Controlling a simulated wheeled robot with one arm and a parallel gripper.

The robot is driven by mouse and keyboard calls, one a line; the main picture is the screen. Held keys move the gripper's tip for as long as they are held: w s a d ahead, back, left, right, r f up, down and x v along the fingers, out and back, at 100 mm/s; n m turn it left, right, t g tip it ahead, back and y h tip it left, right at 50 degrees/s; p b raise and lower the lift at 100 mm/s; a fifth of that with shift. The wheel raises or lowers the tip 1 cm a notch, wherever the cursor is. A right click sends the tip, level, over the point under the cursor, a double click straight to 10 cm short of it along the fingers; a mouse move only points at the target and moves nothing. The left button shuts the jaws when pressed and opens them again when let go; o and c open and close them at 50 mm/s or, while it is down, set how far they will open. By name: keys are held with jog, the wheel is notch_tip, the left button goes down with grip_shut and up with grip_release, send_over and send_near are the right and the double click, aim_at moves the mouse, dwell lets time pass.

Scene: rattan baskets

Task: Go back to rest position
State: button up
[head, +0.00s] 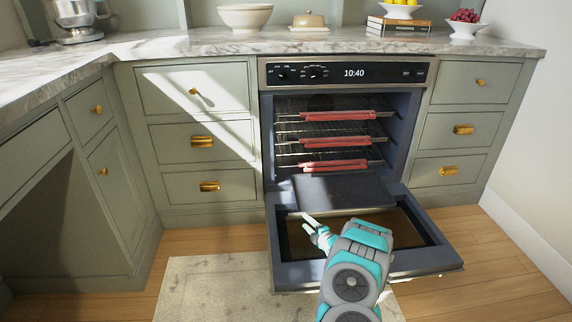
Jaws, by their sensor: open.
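My gripper (315,229) is in the head view, above the lowered oven door (285,272). It is open and no object shows between its fingers. My teal and grey arm reaches up to it from the bottom of the view and covers part of the door. The oven (408,110) stands open, with its door folded down flat towards me. Several racks with red edge guards (335,142) are inside. A dark flat panel or tray (343,190) lies low at the oven mouth, just beyond my gripper.
Sage cabinets with brass handles flank the oven. The marble counter (150,47) holds a mixer (72,20), a bowl (245,17), a butter dish (309,20), books (398,27) and fruit bowls. A beige rug (215,285) lies in front. Wooden floor is clear at the right.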

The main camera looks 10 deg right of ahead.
jog(key=w+a+r+m+g+h, duration=0.1)
jog(key=a+r+m, duration=0.15)
jog(key=r, duration=0.35)
jog(key=a+r+m+g+h, duration=0.1)
jog(key=r+m+h, duration=0.1)
jog(key=r+m, duration=0.35)
jog(key=s+a+r+m+g+h, duration=0.15)
jog(key=s+r+g, duration=0.25)
jog(key=s+r, duration=0.65)
jog(key=s+r+m+g, duration=0.3)
jog(key=s+m, duration=0.1)
jog(key=s, duration=1.4)
jog(key=s+d+r+m+g+h, duration=0.1)
jog(key=s+r+m+g, duration=0.3)
jog(key=s, duration=1.4)
jog(key=s+d+r+m+g, duration=0.1)
jog(key=s+r+m+g, duration=0.2)
jog(key=s, duration=1.6)
jog(key=shift+r+m+g+h, duration=0.3)
jog(key=shift+r+m+h, duration=0.05)
jog(key=shift+r+m, duration=0.25)
jog(key=shift+a, duration=0.1)
